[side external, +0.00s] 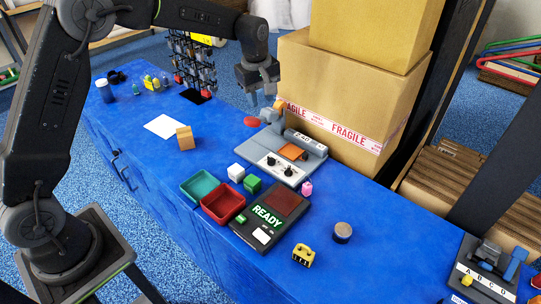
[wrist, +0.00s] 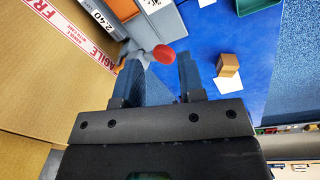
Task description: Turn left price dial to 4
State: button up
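The grey price machine (side external: 262,150) stands on the blue bench, with a display reading about 2.40. Its white front panel carries two black knobs, the left price dial (side external: 271,160) and a right dial (side external: 288,171). The dial markings are too small to read. My gripper (side external: 262,95) hangs above and behind the machine, apart from the dials. In the wrist view my gripper (wrist: 160,68) is open, with nothing between its fingers. A red round knob (wrist: 163,54) shows beyond the fingertips; the dials are not visible there.
Stacked cartons with FRAGILE tape (side external: 340,105) stand close behind the machine. A hanging rack (side external: 193,62) is at the back left. A teal tray (side external: 200,185), a red tray (side external: 223,203) and a READY pad (side external: 262,222) lie in front. A tan block (side external: 185,138) sits left.

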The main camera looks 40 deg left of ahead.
aim_at(270, 157)
jog(key=w+f+n, duration=0.1)
jog(key=f, duration=0.7)
jog(key=w+f+n, duration=0.1)
jog(key=w+f, duration=0.1)
jog(key=f, duration=0.6)
jog(key=w+a+f+n+g, duration=0.1)
jog(key=w+f, duration=0.1)
jog(key=f, duration=0.7)
jog(key=shift+n, duration=0.4)
grip_shut()
